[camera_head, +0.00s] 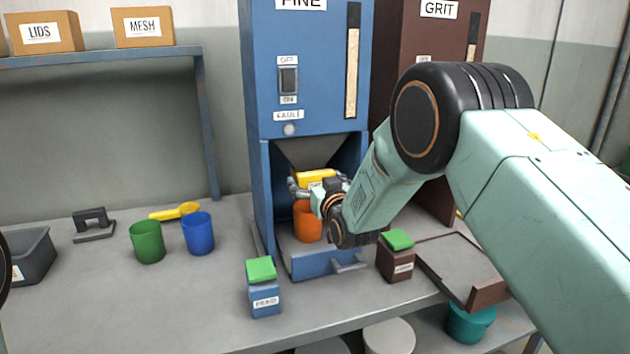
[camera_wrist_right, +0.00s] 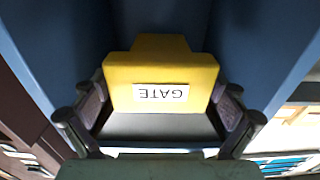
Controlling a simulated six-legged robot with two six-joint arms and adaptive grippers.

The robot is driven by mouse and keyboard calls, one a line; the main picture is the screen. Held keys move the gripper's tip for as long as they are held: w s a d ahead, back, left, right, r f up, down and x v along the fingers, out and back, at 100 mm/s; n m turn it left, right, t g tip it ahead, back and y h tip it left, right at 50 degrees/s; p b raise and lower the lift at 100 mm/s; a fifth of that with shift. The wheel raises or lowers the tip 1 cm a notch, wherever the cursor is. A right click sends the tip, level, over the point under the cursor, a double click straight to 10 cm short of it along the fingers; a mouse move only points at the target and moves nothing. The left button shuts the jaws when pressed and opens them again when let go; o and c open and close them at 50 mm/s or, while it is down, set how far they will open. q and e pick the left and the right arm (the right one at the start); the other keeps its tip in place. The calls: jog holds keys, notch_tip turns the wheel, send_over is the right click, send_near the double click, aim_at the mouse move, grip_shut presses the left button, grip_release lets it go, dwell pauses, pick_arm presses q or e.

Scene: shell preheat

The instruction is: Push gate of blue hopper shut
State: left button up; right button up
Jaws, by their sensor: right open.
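The blue hopper (camera_head: 310,80), labelled FINE, stands at the back middle. Its yellow gate (camera_head: 316,177) shows under the grey funnel in the head view. In the right wrist view the yellow gate (camera_wrist_right: 160,75) faces me, its GATE label upside down. My right gripper (camera_head: 318,194) is inside the hopper's bay, at the gate. In the right wrist view its open fingers (camera_wrist_right: 160,118) stand either side of the gate's front; I cannot tell whether they touch it. An orange cup (camera_head: 307,222) stands below the gate, partly hidden by the gripper. My left gripper is out of view.
A brown GRIT hopper (camera_head: 425,35) stands to the right, partly behind my arm. Green-topped blue (camera_head: 264,298) and brown (camera_head: 396,265) boxes stand in front. Green (camera_head: 147,242) and blue (camera_head: 198,233) cups and a yellow scoop (camera_head: 176,212) are left. Bare table lies front left.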

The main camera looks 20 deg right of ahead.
jog(key=shift+s+r, duration=0.2)
jog(key=shift+s, duration=0.15)
jog(key=shift+s+f, duration=0.2)
jog(key=shift+s, duration=0.15)
jog(key=s, duration=1.1)
jog(key=shift+d+r, duration=0.2)
jog(key=shift+f, duration=0.1)
jog(key=w, duration=1.2)
jog(key=shift+a, duration=0.2)
